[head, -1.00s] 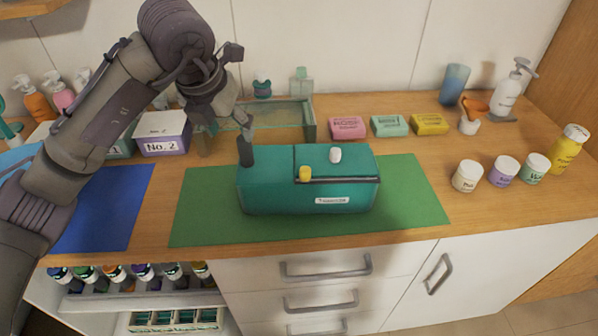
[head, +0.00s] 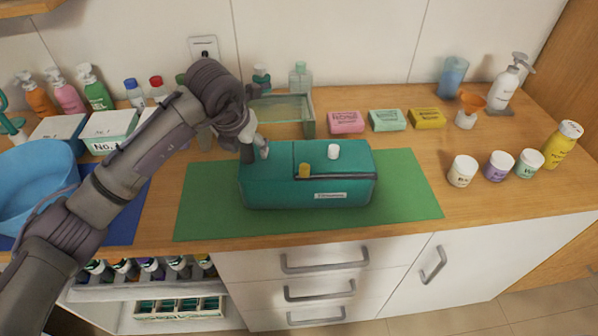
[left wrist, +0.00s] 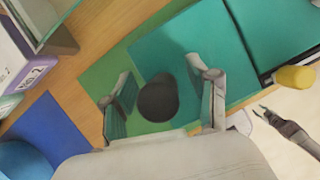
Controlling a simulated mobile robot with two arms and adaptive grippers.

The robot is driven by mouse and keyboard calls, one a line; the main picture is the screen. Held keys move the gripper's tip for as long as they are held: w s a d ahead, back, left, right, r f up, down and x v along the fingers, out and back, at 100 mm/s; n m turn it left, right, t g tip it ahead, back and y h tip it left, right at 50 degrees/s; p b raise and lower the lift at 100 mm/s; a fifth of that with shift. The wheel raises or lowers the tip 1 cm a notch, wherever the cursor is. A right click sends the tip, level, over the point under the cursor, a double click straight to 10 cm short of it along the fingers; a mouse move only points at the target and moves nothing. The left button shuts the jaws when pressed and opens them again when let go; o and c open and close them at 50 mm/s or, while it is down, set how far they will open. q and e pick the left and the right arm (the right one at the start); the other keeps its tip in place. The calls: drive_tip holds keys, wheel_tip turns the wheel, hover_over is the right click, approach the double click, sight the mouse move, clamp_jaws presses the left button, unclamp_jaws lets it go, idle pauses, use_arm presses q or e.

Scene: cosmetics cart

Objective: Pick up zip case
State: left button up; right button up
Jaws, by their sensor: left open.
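The zip case (head: 310,187) is a teal box on the green mat (head: 410,210), with a dark zip line, a yellow knob and a white knob. A dark upright piece stands at its left end; from above in the left wrist view it is a dark round shape (left wrist: 158,98). My left gripper (head: 254,150) is at that left end. In the left wrist view my left gripper (left wrist: 165,105) is open, its fingers apart on either side of the dark piece. A small dark gripper, apparently my right one (left wrist: 262,113), shows at the right edge there; its jaw state is unclear.
A glass box (head: 285,115) stands behind the case. Pink (head: 346,123), mint (head: 387,120) and yellow (head: 426,118) bars lie behind right. Several jars stand right. A blue bowl (head: 35,185) and white-topped boxes are left. The mat right of the case is clear.

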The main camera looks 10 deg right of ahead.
use_arm(q)
clamp_jaws()
drive_tip(key=shift+r, duration=0.1)
idle(0.3)
drive_tip(key=shift+r, duration=0.5)
wheel_tip(320, 180, up, 3)
drive_tip(key=shift+w+f+b, duration=0.1)
drive_tip(key=shift+f+b, duration=0.1)
drive_tip(key=shift+b, duration=0.65)
drive_tip(key=s+d+r+b, duration=0.3)
drive_tip(key=s+d+r, duration=0.2)
drive_tip(key=d, duration=0.5)
drive_tip(key=shift+d+r, duration=0.3)
drive_tip(key=shift+r, duration=0.9)
drive_tip(key=shift+s, duration=0.1)
